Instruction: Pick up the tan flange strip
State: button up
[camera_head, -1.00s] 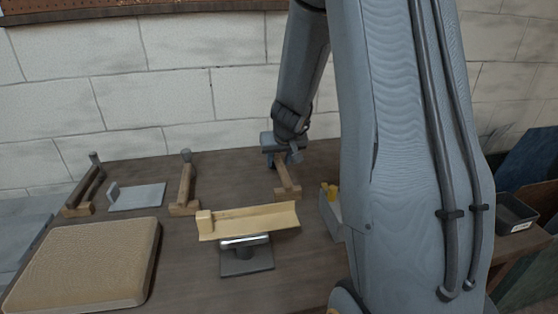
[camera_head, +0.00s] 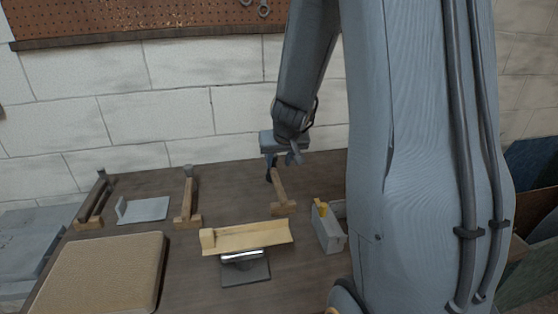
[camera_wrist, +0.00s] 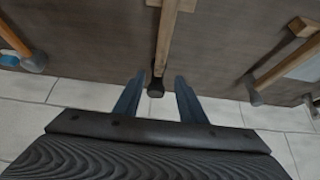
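The tan flange strip (camera_head: 247,238) is a long, pale tan angled piece with a small block at its left end. It rests across a small dark stand with a shiny top (camera_head: 243,266) near the front middle of the bench. My gripper (camera_head: 271,172) is behind it, at the back of the bench by a wooden post piece (camera_head: 280,189). In the wrist view my gripper (camera_wrist: 157,82) has its two fingers apart and nothing held. The dark end of the wooden piece (camera_wrist: 163,50) shows between them; whether they touch it I cannot tell. The strip is not in the wrist view.
A tan padded slab (camera_head: 98,272) lies front left. Two more wooden post pieces (camera_head: 188,200) (camera_head: 95,203) and a grey plate (camera_head: 145,209) stand along the back left. A grey box with a yellow part (camera_head: 328,229) is right of the strip. A brick wall stands behind.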

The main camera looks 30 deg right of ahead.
aim_at(237, 238)
jog(key=k, duration=1)
